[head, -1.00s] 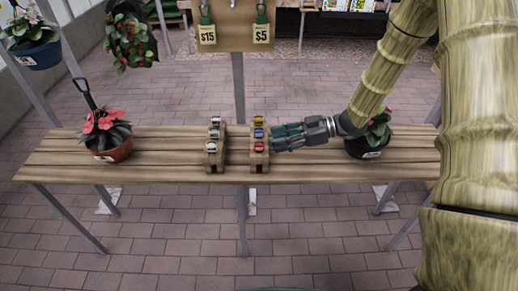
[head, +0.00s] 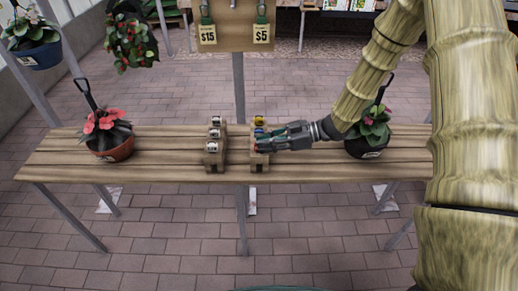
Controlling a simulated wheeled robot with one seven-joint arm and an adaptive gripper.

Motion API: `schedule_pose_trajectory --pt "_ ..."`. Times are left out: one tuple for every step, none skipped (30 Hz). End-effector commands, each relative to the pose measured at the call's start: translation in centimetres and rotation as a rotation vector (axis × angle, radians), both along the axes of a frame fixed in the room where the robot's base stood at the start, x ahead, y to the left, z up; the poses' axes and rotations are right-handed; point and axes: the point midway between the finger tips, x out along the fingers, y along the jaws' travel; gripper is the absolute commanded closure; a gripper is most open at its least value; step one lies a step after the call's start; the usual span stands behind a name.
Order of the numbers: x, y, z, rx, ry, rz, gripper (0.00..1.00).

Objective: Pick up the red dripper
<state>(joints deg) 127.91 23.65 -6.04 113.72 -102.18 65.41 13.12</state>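The right wooden rack (head: 259,163) stands on the slatted bench and holds a row of small coloured drippers. The yellow dripper (head: 258,121) is at its far end, with the blue dripper (head: 258,132) in front of it. The red dripper (head: 256,149) is at the near end, mostly hidden by my gripper. My gripper (head: 262,141) reaches in from the right, level with the bench, with its fingertips at the red dripper and close to the blue one. Whether the fingers are closed on anything is too small to tell.
A second wooden rack (head: 215,158) with pale drippers stands just left. Potted plants sit on the bench at left (head: 112,148) and right (head: 366,149). A price board (head: 236,22) hangs behind. The bench (head: 180,175) is clear between racks and left plant.

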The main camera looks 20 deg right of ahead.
Motion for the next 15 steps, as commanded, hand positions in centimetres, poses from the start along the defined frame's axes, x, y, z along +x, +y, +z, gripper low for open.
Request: schedule_pose_trajectory --pt "0.0 0.0 0.0 0.0 0.0 0.0 0.98" --pt "0.0 0.0 0.0 0.0 0.0 0.0 0.98" --pt "0.0 0.0 0.0 0.0 0.0 0.0 0.99" --pt "0.0 0.0 0.0 0.0 0.0 0.0 0.99" --pt "0.0 0.0 0.0 0.0 0.0 0.0 0.99" --pt "0.0 0.0 0.0 0.0 0.0 0.0 0.99" --pt "0.0 0.0 0.0 0.0 0.0 0.0 0.99" --pt "0.0 0.0 0.1 0.0 0.0 0.0 0.99" --pt "0.0 0.0 0.2 0.0 0.0 0.0 0.99" --pt "0.0 0.0 0.3 0.0 -0.001 0.0 0.99" --pt "0.0 0.0 0.4 0.0 -0.001 0.0 0.99" --pt "0.0 0.0 0.7 0.0 -0.001 0.0 0.99" --pt "0.0 0.0 0.9 0.0 -0.001 0.0 0.99" --pt "0.0 0.0 1.2 -0.001 -0.002 0.001 0.99" --pt "0.0 0.0 1.7 -0.001 -0.002 0.001 0.99"
